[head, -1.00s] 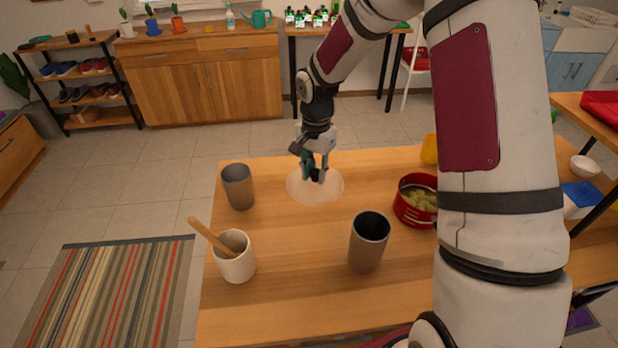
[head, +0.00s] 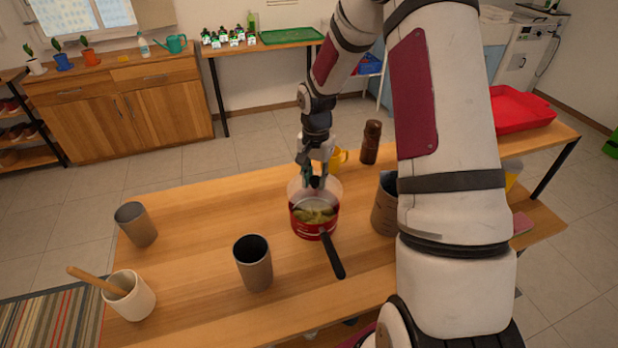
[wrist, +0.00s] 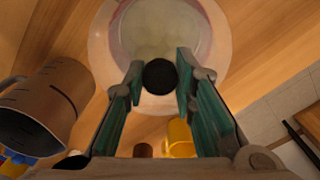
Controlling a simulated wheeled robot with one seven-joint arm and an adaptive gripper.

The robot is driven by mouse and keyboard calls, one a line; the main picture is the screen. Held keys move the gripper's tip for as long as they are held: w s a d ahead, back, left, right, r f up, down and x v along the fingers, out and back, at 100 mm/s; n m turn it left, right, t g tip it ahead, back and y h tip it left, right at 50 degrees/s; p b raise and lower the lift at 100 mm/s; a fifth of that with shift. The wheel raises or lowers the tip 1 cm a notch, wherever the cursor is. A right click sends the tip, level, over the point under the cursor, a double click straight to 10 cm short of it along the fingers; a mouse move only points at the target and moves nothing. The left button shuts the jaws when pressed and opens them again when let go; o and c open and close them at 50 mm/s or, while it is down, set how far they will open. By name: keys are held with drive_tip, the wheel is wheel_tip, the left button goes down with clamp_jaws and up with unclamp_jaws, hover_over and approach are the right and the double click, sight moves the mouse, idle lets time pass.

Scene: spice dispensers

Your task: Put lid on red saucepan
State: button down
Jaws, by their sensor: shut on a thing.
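The red saucepan (head: 315,229) stands on the wooden table with yellowish-green food inside and a black handle pointing toward me. My gripper (head: 315,182) is shut on the black knob (wrist: 159,76) of the clear glass lid (head: 294,187). The lid is above the back part of the saucepan, and the pan's front opening shows past it. In the wrist view the lid's pale rim (wrist: 98,52) is off-centre from the round pan shape seen through the glass. I cannot tell whether lid and pan touch.
A grey cup (head: 254,264) stands left of the saucepan, and a grey mug (head: 384,208) stands to its right. A yellow mug (head: 337,160) and a brown bottle (head: 371,142) stand behind. Another cup (head: 136,225) and a white utensil pot (head: 131,297) are at left.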

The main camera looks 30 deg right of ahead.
sight(315, 191)
drive_tip(key=shift+f+b, duration=0.8)
drive_tip(key=shift+f, duration=1.5)
drive_tip(key=shift+f, duration=0.15)
drive_tip(key=shift+f, duration=0.3)
drive_tip(key=c, duration=0.8)
unclamp_jaws()
drive_tip(key=shift+o, duration=0.2)
drive_tip(key=shift+r, duration=0.1)
drive_tip(key=shift+r+p, duration=1)
drive_tip(key=shift+r, duration=2.45)
